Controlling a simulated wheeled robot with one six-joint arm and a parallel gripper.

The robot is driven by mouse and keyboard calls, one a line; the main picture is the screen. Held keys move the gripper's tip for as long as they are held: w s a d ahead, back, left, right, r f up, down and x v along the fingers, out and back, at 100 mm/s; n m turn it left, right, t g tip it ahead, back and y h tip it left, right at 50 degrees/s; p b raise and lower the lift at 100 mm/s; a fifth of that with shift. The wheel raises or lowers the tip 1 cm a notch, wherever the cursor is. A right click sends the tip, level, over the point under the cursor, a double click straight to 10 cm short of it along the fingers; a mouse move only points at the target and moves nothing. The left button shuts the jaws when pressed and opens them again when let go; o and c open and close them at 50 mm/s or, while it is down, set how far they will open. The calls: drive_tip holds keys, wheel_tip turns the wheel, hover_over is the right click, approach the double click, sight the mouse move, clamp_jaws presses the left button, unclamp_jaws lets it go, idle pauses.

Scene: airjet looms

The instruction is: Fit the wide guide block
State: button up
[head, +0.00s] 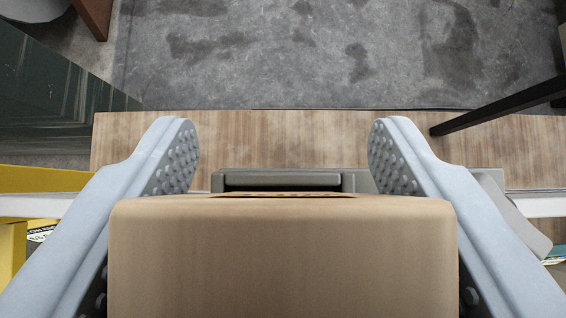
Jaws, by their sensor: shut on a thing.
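A wide tan block (283,260) with rounded edges fills the lower middle of the head view. My gripper (282,150) is shut on it, with one pale grey, studded finger along each side. The fingertips reach past the block's far edge. The block's underside and near end are hidden, so I cannot tell whether it touches anything below. A grey piece with a dark recessed top (285,180) shows just beyond the block and is partly covered by it.
A wooden board (330,135) runs across behind the block. Bare grey concrete floor (330,50) lies beyond it. A dark green panel (50,95) and a yellow part (35,179) stand at left. A dark bar (500,105) slants in from the right.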

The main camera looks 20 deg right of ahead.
drive_tip(key=shift+f, duration=0.5)
drive_tip(key=o, duration=1.1)
drive_tip(key=shift+r, duration=0.1)
drive_tip(key=v, duration=1.7)
drive_tip(key=shift+s+a, duration=0.1)
drive_tip(key=shift+s, duration=0.05)
drive_tip(key=s+a+f+n+t, duration=0.1)
drive_tip(key=s+a+f+t, duration=0.2)
drive_tip(key=s+a+f, duration=0.2)
drive_tip(key=s+a+f+n+t+y, duration=0.1)
drive_tip(key=s+a+f+t, duration=0.2)
drive_tip(key=s+a+f, duration=0.3)
drive_tip(key=s+a+f+n+t+y, duration=0.1)
drive_tip(key=s+a+f, duration=0.5)
drive_tip(key=s, duration=0.7)
drive_tip(key=shift+s+a+f+t, duration=0.1)
drive_tip(key=shift+a+f+t, duration=0.15)
drive_tip(key=shift+t, duration=0.65)
